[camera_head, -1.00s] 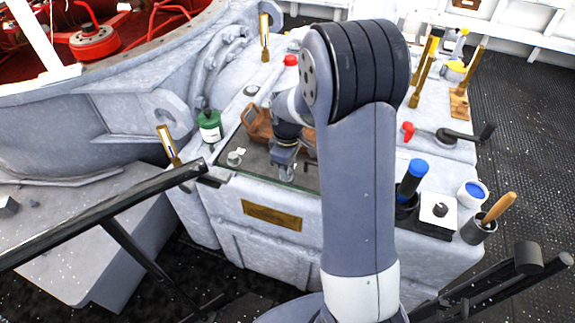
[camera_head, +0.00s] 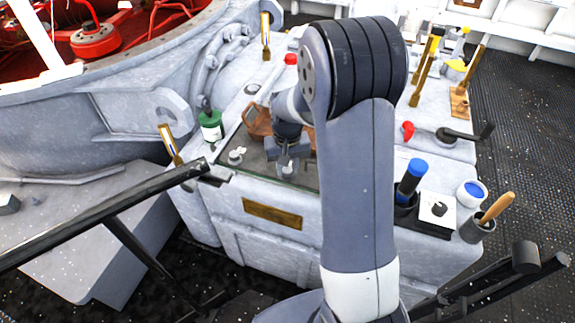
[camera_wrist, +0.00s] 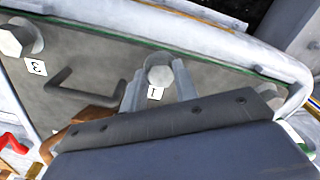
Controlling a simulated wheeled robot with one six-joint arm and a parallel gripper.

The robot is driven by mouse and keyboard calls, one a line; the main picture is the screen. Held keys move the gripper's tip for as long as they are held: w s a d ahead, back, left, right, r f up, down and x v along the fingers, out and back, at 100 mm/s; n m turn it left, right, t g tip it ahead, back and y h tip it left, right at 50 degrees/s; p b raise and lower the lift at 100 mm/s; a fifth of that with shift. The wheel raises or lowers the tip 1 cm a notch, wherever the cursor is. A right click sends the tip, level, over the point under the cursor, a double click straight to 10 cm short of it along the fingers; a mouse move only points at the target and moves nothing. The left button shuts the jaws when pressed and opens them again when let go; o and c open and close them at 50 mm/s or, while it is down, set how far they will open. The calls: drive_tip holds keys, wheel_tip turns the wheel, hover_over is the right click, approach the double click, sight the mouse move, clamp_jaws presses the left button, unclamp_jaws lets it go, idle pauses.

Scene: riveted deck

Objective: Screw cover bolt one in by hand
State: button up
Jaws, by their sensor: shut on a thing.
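Cover bolt one (camera_wrist: 160,76) is a pale hex-headed bolt beside the tag marked 1 (camera_wrist: 156,93), near the cover's green-edged rim. My gripper (camera_wrist: 158,82) is shut on it, one finger on each side of the head; it also shows in the head view (camera_head: 288,169) over the cover's front edge. The dark grey cover plate (camera_wrist: 95,50) lies on the pale housing. How deep the bolt sits is hidden. Another bolt (camera_wrist: 15,38) stands by a tag marked 3 (camera_wrist: 36,67). A further bolt (camera_head: 236,157) shows left of my gripper in the head view.
A bent dark handle (camera_wrist: 85,82) rises from the cover. A brown leather bag (camera_head: 258,122) lies behind my gripper, and a green bottle (camera_head: 210,127) stands to the left. A blue-capped tool (camera_head: 411,177) and a brush (camera_head: 495,208) stand in holders at right.

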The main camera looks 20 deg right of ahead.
drive_tip(key=m, duration=0.4)
drive_tip(key=shift+w+r+m, duration=0.2)
drive_tip(key=shift+m, duration=0.1)
drive_tip(key=m, duration=0.3)
drive_tip(key=shift+a+m, duration=0.1)
drive_tip(key=shift+m, duration=0.2)
drive_tip(key=m, duration=0.4)
drive_tip(key=shift+w+m, duration=0.1)
drive_tip(key=shift+m, duration=0.2)
drive_tip(key=m, duration=0.9)
drive_tip(key=shift+w+p, duration=0.1)
drive_tip(key=shift+p, duration=0.2)
drive_tip(key=m, duration=0.3)
drive_tip(key=shift+m, duration=0.3)
drive_tip(key=m, duration=0.3)
drive_tip(key=shift+w+m, duration=0.1)
drive_tip(key=shift+m, duration=2.1)
